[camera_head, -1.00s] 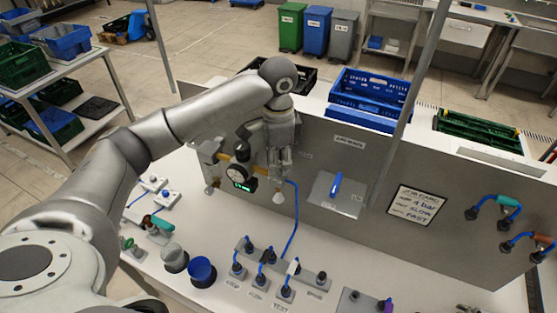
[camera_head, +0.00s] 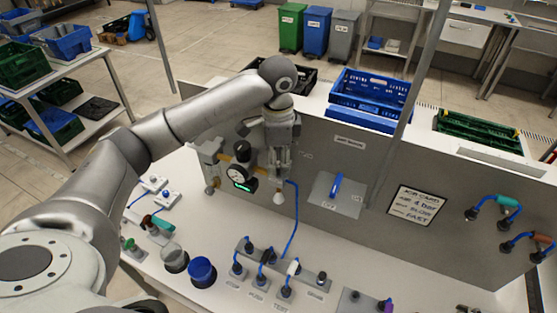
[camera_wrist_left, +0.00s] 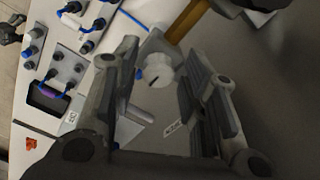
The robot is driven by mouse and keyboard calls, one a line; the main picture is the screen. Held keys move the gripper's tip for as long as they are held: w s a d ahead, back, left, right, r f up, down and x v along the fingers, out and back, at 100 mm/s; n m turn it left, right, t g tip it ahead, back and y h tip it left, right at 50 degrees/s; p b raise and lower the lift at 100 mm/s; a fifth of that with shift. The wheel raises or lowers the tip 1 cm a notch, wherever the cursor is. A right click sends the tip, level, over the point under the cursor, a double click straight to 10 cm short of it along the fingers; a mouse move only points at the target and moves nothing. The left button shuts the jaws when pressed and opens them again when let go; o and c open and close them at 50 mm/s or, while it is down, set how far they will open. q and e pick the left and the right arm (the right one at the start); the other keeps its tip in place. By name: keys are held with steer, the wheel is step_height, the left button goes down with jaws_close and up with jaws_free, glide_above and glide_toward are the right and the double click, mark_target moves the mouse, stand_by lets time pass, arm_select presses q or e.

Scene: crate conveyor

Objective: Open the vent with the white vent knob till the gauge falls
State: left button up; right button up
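The white vent knob (camera_head: 279,197) is on the low front of the grey panel. My left gripper (camera_head: 278,174) points down just above it. In the left wrist view the knob (camera_wrist_left: 157,69) shows between the two spread fingers of the left gripper (camera_wrist_left: 163,85), with space on both sides. I see no clear contact. The round gauge (camera_head: 236,173) with a white face and a lit green display (camera_head: 242,187) sits left of the gripper. Its needle is too small to read. My right gripper is out of view.
A yellow pipe runs behind the gauge. A plate with a blue lever (camera_head: 337,184) is right of the knob. A blue hose (camera_head: 292,225) runs down to a socket row (camera_head: 280,267). A grey cup (camera_head: 174,258) and a blue cup (camera_head: 202,271) stand on the white bench.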

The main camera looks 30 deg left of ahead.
mark_target(278, 164)
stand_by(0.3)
arm_select(q)
step_height(278, 164, up, 12)
steer(key=shift+f, duration=0.1)
stand_by(0.5)
stand_by(0.7)
